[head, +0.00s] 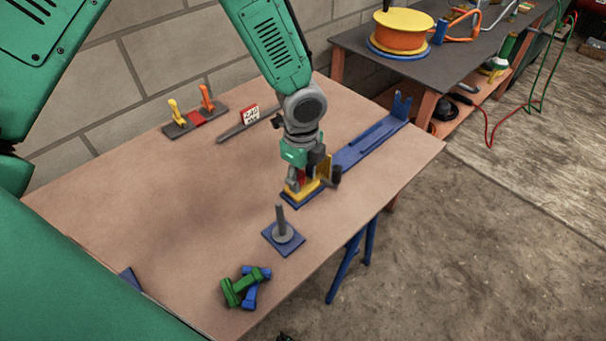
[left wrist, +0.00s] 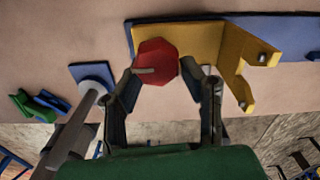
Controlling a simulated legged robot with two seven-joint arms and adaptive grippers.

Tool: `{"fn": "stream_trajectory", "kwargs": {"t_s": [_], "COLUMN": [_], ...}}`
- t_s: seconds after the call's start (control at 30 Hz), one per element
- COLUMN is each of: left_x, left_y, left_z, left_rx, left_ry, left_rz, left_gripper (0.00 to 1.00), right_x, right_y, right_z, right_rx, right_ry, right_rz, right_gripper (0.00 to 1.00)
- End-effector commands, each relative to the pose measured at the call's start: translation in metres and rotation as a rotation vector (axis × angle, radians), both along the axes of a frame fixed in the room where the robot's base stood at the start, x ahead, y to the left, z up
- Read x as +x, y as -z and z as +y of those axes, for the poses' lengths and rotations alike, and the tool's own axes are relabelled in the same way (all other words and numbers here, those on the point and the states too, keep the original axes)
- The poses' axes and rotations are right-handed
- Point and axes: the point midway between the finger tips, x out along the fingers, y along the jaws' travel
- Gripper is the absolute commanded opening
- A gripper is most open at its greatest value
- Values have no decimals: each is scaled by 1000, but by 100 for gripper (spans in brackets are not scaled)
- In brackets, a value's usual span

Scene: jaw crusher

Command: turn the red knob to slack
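The red knob (left wrist: 158,62) sits on the yellow bracket (left wrist: 195,45) in the left wrist view, with a light pointer on its face aimed left. In the head view the yellow bracket (head: 303,190) stands at the near end of the long blue bar (head: 365,148), with the red knob (head: 301,176) partly hidden. My left gripper (head: 308,172) is at the bracket. In the left wrist view its fingertips (left wrist: 158,68) lie apart on either side of the knob, close to its edges. I cannot tell whether they touch it. My right gripper is not in view.
A lever panel (head: 195,120) and a small red-and-white sign (head: 251,114) stand behind. The table's left middle is clear. A second table holds an orange-yellow reel (head: 401,32).

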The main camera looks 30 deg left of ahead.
Motion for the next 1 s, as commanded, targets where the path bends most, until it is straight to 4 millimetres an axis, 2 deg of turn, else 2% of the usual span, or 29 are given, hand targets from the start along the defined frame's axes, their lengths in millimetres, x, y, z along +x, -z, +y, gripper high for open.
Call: {"fn": "stream_trajectory", "kwargs": {"t_s": [0.03,0.17,0.67,1.0], "left_x": [3,4,2,3], "left_y": [0,1,-2,-4], "left_z": [8,10,3,0], "left_rx": [7,12,17,12], "left_ry": [-6,-7,-21,-195], "left_rz": [-4,-2,-3,-6], "left_gripper": [7,7,7,6], "right_x": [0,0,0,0], "right_y": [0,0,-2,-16], "right_z": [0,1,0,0], "right_rx": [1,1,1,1], "right_ry": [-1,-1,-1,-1], "right_rz": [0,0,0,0], "right_gripper": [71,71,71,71]}}
